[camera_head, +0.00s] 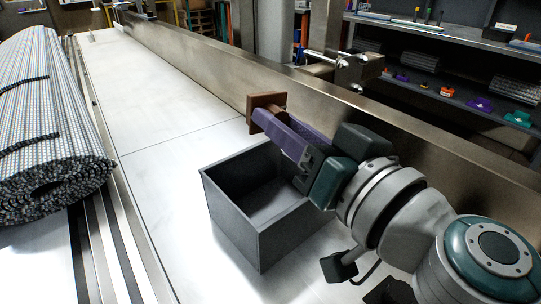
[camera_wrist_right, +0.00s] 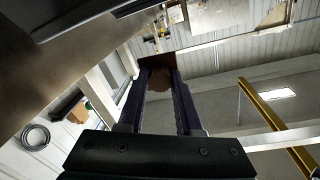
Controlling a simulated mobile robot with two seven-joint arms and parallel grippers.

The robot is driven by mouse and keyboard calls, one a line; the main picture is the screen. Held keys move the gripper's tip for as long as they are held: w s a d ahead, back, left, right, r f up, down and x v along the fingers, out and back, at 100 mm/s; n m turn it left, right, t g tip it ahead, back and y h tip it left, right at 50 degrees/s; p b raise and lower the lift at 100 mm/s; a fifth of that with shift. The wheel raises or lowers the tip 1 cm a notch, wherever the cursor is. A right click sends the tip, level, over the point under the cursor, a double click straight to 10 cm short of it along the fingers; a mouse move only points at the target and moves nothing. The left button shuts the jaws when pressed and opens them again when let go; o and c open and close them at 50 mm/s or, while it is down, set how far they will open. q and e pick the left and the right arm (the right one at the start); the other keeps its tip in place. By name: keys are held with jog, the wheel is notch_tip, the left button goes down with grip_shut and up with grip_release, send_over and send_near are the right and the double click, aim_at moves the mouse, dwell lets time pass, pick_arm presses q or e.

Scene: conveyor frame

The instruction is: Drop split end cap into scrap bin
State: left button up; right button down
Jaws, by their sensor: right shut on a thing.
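The brown end cap (camera_head: 265,104) is held at the tips of my right gripper (camera_head: 268,118), whose purple fingers are shut on it. It also shows between the fingers in the right wrist view (camera_wrist_right: 158,58), partly hidden by them. A split in it cannot be made out. The grey open-topped scrap bin (camera_head: 235,222) stands on the white conveyor surface below the right gripper. The cap is above and beyond the bin's far edge, near the metal side rail. The part of the bin's inside that shows looks empty. My left gripper is not in view.
A rolled grey mesh belt (camera_head: 50,120) lies at the left beside metal rails. A tall metal side rail (camera_head: 330,110) runs along the right of the white surface (camera_head: 130,110). Shelves (camera_head: 440,60) with small coloured parts stand behind it. The white surface left of the bin is clear.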

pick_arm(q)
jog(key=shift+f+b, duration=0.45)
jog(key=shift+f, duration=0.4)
pick_arm(e)
jog(key=shift+f, duration=0.95)
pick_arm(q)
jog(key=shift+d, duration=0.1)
pick_arm(e)
jog(key=c, duration=0.5)
grip_release()
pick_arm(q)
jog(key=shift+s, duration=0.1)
